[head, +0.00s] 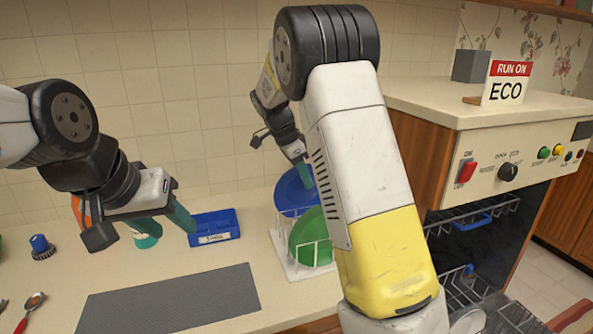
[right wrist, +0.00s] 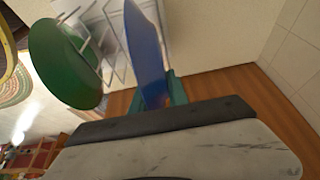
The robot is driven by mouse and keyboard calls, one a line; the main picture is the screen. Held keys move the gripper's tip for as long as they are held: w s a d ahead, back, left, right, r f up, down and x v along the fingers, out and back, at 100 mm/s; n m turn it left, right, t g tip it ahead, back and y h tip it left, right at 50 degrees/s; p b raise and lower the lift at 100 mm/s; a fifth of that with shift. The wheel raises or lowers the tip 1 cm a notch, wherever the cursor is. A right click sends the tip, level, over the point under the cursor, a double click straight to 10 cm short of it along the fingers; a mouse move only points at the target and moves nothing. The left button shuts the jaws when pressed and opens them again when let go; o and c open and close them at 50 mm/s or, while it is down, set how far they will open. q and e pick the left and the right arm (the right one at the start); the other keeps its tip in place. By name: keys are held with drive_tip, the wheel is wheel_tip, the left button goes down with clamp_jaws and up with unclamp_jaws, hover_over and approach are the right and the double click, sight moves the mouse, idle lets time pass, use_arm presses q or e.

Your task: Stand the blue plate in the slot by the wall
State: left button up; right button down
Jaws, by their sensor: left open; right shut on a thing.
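The blue plate (head: 294,190) is at the back of the white wire rack (head: 279,244), on the wall side. It also shows nearly edge-on in the right wrist view (right wrist: 145,52). My right gripper (head: 300,162) is shut on the blue plate's edge; its teal fingers (right wrist: 172,90) show around the plate. I cannot tell whether the plate's lower edge sits in the slot. A green plate (head: 308,238) stands in the rack nearer the front and also shows in the right wrist view (right wrist: 62,62). My left gripper (head: 160,222) is open and empty above the counter, left of the rack.
A blue labelled tray (head: 214,228) stands left of the rack. A grey mat (head: 170,300) lies in front. A blue-topped brush (head: 41,246) and a red-handled spoon (head: 30,308) are at the left. The open dishwasher (head: 480,235) with its racks is at the right.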

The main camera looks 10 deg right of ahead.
sight(295, 170)
drive_tip(key=shift+f, duration=1.7)
drive_tip(key=c, duration=1.2)
unclamp_jaws()
drive_tip(key=v, duration=0.7)
drive_tip(key=shift+a+r, duration=0.15)
drive_tip(key=shift+r, duration=0.2)
drive_tip(key=shift+s, duration=0.1)
